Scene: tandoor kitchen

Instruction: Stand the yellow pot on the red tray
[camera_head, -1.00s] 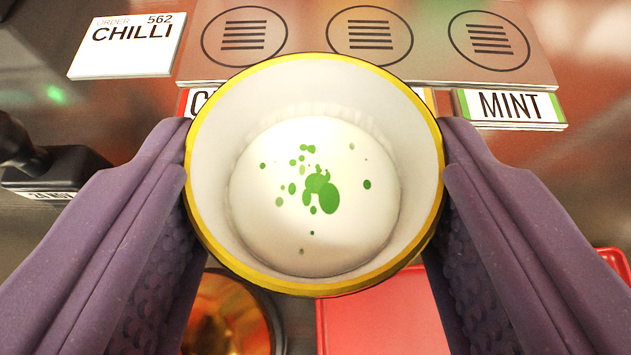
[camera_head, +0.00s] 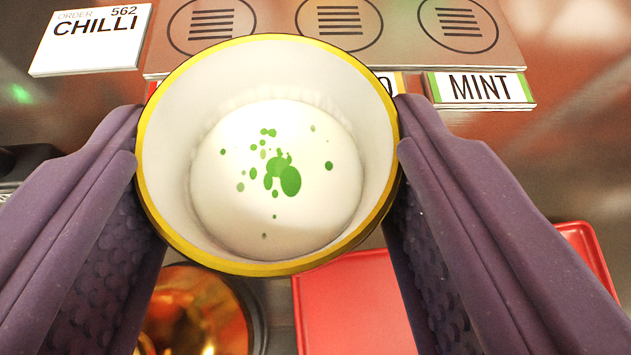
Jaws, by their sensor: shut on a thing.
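The yellow pot (camera_head: 165,222) shows as a round cup with a yellow rim and white inside, holding white content with green spots. My gripper (camera_head: 268,160) has two purple ridged fingers, one on each side of the pot, shut on it. I look down into the pot, which blocks what is directly under it. The red tray (camera_head: 350,300) lies lower in the view, below and right of the pot. Part of it is hidden behind my right finger, and its raised rim shows at the far right.
A panel with three printed circles (camera_head: 340,25) lies at the top. A MINT label (camera_head: 480,88) stands along its front, with other labels partly hidden by the pot. An order card reading CHILLI (camera_head: 92,40) is at upper left. A shiny copper-coloured vessel (camera_head: 195,315) is left of the tray.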

